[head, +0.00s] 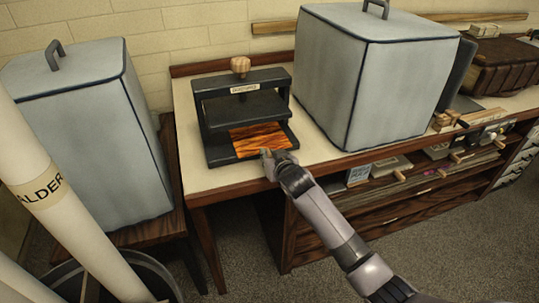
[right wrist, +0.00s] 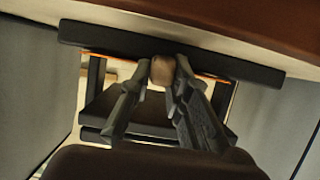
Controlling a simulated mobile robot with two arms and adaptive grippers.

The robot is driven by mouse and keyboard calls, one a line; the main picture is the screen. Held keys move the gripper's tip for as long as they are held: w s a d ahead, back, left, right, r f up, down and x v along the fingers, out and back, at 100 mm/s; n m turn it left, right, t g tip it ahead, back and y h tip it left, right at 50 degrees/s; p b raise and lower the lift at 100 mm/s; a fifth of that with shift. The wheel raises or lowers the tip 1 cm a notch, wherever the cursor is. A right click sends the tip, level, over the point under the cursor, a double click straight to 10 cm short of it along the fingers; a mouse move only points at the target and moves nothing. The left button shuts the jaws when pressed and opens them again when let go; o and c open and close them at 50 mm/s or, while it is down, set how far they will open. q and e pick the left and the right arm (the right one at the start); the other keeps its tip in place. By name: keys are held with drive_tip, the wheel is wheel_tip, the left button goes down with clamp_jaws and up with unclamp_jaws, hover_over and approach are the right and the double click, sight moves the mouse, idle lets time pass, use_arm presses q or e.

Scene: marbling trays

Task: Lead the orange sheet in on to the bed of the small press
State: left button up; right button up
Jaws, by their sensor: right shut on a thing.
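The small press (head: 222,152) is dark, with a wooden knob (head: 240,64) on top, and stands at the left end of the table. The orange sheet (head: 262,138), streaked dark, lies over the right part of its bed, its far part under the plate. My right gripper (head: 268,155) is at the sheet's near edge, at the front of the press. In the right wrist view my fingers (right wrist: 166,75) are shut on a small brown piece (right wrist: 162,70) at that edge. Only thin orange strips (right wrist: 227,80) show there beside the fingers. My left gripper is out of view.
A large grey covered box (head: 375,90) stands close to the right of the press. Another covered box (head: 85,140) is at the left on a lower stand. Pale rolls (head: 75,215) rise at the front left. Bare tabletop (head: 310,148) shows right of the press.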

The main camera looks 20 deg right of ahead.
drive_tip(key=o, duration=0.8)
drive_tip(key=shift+o, duration=0.2)
